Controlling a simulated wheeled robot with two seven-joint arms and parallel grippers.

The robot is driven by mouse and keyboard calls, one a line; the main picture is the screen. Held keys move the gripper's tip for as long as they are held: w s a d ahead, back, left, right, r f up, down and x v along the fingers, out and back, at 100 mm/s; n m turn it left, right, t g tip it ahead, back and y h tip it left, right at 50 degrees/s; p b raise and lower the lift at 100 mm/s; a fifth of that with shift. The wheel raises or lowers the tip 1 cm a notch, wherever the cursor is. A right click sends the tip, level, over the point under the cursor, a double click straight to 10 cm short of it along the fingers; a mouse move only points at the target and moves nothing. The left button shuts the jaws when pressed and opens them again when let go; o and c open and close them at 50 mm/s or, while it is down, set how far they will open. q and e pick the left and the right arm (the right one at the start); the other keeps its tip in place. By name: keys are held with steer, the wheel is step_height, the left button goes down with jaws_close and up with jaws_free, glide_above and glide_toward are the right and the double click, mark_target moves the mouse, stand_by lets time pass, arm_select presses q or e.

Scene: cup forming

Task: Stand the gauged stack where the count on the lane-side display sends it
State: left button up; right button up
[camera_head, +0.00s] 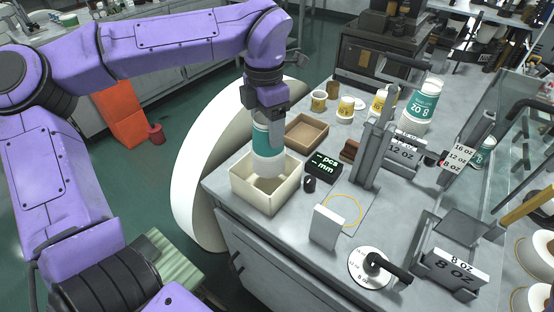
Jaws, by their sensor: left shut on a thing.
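My left gripper (266,110) is shut on a teal-and-white cup stack (268,160). The stack is roughly upright, with its lower end over or inside the mouth of a cream open-topped bin (250,199). I cannot tell whether it touches the bin floor. A small black display (323,166) beside the bin reads "-- pcs" and "-- mm", with no numbers. A brown open tray (306,147) lies behind the bin. A teal-and-white "8 oz" stack (420,108) stands farther back on the right. My right gripper is not in view.
Several yellow-banded cups (346,107) stand at the back. A grey upright frame (372,155) has a "12 oz" plate. A size sign (458,157), a white dial with black lever (368,270) and an "8 oz" holder (450,265) are on the right. A white block (327,226) stands near the front.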

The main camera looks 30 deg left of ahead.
mark_target(263, 154)
arm_select(q)
steer(key=s+f, duration=0.1)
steer(key=f, duration=0.1)
steer(key=s+f, duration=0.1)
steer(key=s, duration=0.1)
steer(key=shift+a+f+p, duration=0.15)
steer(key=shift+f+p, duration=0.2)
steer(key=w+f, duration=0.1)
steer(key=f, duration=0.2)
steer(key=shift+w, duration=0.35)
steer(key=shift+w+f, duration=0.2)
steer(key=shift+w, duration=0.1)
steer(key=shift+s+r, duration=0.15)
steer(key=shift+s, duration=0.35)
steer(key=o, duration=1.3)
steer(key=shift+o, duration=1)
steer(key=shift+w, duration=0.25)
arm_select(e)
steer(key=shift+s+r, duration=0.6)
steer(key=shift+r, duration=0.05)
